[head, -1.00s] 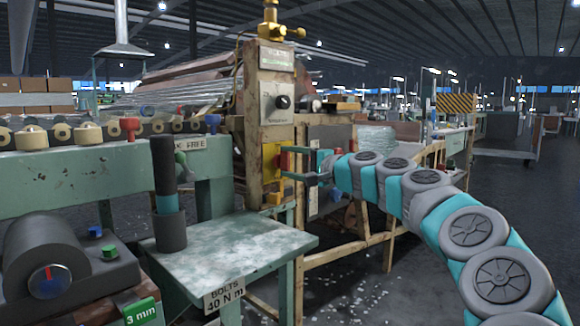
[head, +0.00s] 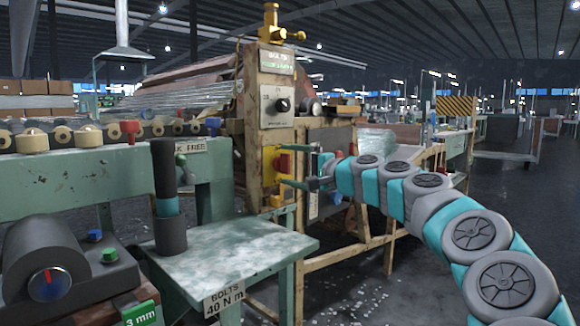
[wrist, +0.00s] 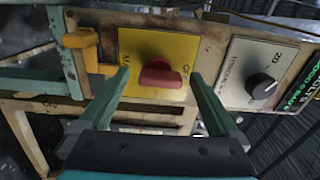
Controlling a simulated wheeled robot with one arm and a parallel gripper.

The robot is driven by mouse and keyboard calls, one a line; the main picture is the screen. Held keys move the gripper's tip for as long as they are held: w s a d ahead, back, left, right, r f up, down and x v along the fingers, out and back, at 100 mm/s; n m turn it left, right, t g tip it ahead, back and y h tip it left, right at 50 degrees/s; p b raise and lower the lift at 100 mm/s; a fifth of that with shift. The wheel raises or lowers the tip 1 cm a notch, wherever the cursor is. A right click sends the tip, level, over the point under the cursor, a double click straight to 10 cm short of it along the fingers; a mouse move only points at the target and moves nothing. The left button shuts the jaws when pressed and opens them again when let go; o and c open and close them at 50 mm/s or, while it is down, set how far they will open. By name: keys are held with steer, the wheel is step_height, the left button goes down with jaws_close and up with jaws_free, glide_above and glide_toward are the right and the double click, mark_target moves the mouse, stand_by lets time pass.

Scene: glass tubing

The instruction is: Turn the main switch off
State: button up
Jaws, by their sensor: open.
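The main switch is a red knob (wrist: 161,77) on a yellow plate (wrist: 150,48). The plate carries dark lettering, with "OFF" at its right side in the wrist view. The knob's long side lies roughly across the wrist picture. In the head view the red knob (head: 285,161) shows on the front of the rusty machine post, with a yellow plate (head: 269,160) behind it. My gripper (wrist: 160,76) is open, its green fingers on either side of the knob with visible gaps. It also shows in the head view (head: 283,165). Fingertip depth against the plate is unclear.
A dial panel (wrist: 258,75) with a black knob adjoins the switch plate; in the head view this panel (head: 277,105) is above it. A yellow bracket (wrist: 84,45) is near the left finger. A green table (head: 240,245) stands lower left. Open floor lies at the right.

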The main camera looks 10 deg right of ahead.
steer(key=v, duration=0.7)
steer(key=shift+s+d+p, duration=0.2)
steer(key=shift+s+p, duration=0.05)
steer(key=shift+p, duration=0.1)
